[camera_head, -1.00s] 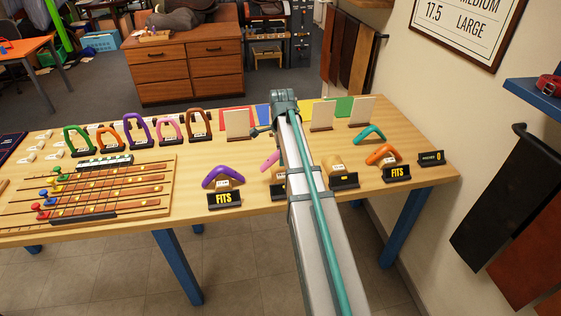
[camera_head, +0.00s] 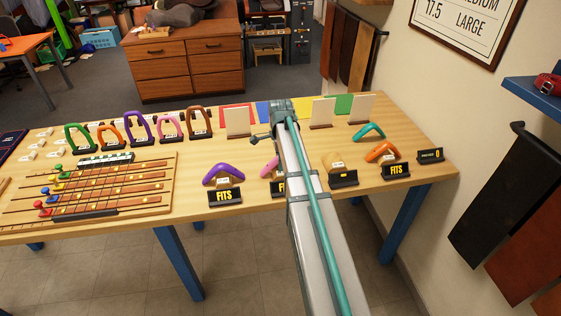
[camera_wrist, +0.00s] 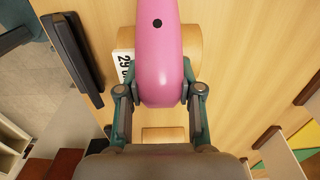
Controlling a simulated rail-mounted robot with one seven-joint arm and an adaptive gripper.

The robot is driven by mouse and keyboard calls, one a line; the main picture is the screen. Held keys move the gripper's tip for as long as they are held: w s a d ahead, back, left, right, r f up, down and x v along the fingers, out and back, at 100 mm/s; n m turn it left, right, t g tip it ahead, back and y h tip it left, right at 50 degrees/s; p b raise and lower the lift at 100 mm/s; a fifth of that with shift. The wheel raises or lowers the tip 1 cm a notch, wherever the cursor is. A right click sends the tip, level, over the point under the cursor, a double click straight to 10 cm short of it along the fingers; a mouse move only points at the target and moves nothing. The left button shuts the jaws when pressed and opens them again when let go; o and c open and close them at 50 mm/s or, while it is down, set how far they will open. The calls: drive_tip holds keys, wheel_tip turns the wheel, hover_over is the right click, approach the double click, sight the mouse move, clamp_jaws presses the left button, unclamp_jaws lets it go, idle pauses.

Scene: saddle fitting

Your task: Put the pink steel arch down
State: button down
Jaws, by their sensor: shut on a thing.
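The pink steel arch (camera_wrist: 158,55) fills the upper middle of the wrist view, with a dark round hole in it. My gripper (camera_wrist: 160,92) is shut on it, one finger on each side. Below the arch is a rounded wooden block (camera_wrist: 190,48) with a white number label; I cannot tell whether the arch touches it. In the head view the pink arch (camera_head: 268,168) shows only in part, left of my arm, which hides the rest and the gripper.
A purple arch (camera_head: 222,173) stands left behind a FITS sign (camera_head: 224,197). A bare wooden block (camera_head: 333,161), an orange arch (camera_head: 382,151) and a teal arch (camera_head: 369,131) are to the right. Several arches, including another pink one (camera_head: 170,127), stand at the back left.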

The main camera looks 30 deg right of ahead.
drive_tip(key=shift+s+f, duration=0.1)
drive_tip(key=shift+f, duration=0.15)
drive_tip(key=shift+s+f, duration=0.15)
drive_tip(key=shift+f, duration=0.1)
drive_tip(key=c, duration=1)
unclamp_jaws()
drive_tip(key=shift+f, duration=0.1)
drive_tip(key=shift+o, duration=1.3)
drive_tip(key=shift+f, duration=0.15)
drive_tip(key=shift+w+r, duration=0.25)
drive_tip(key=shift+r, duration=0.1)
drive_tip(key=shift+r, duration=0.2)
wheel_tip(320, 180, up, 13)
drive_tip(key=b, duration=0.2)
drive_tip(key=shift+f, duration=0.15)
